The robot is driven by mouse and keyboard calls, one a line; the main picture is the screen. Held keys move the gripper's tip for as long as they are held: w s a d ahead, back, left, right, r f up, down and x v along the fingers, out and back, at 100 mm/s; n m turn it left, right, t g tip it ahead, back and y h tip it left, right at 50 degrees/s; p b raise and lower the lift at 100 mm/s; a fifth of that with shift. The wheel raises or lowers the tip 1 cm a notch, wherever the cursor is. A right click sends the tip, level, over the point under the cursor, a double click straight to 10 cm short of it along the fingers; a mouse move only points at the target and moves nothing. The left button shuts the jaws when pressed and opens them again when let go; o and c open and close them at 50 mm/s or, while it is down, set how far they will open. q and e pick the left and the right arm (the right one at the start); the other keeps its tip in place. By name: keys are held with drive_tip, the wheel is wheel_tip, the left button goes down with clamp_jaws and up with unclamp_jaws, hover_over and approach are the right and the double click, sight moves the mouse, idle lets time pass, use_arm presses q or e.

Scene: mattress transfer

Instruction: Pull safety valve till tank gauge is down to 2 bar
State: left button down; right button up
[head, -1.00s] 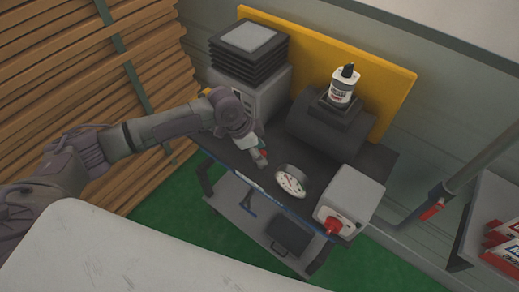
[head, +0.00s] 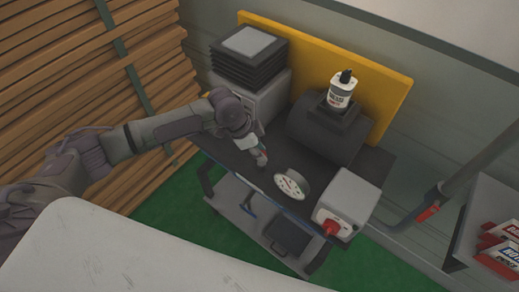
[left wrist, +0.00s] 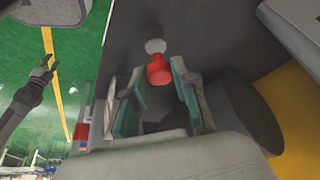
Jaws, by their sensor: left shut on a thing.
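The red safety valve (left wrist: 158,70) on its pale fitting shows in the left wrist view, between the teal-padded fingers of my left gripper (left wrist: 157,88). In the head view my left gripper (head: 260,157) is shut on the valve at the cart top, left of the gauge; its fingers mostly hide the valve there. The round white tank gauge (head: 291,185) faces up; its needle is too small to read. The dark tank (head: 322,140) lies behind it. A dark arm with a gripper (left wrist: 45,65), seemingly my right one, hangs at the left of the wrist view, away from the cart.
A grey box with a red knob (head: 331,227) stands right of the gauge. A white bottle (head: 340,92) stands on the tank. A grey unit (head: 258,92) stands behind my left gripper, before the yellow panel (head: 385,85). Stacked planks (head: 60,70) rise at the left.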

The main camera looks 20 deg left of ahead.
use_arm(q)
drive_tip(key=c, duration=0.9)
unclamp_jaws()
drive_tip(key=shift+r, duration=0.1)
drive_tip(key=v, duration=1.2)
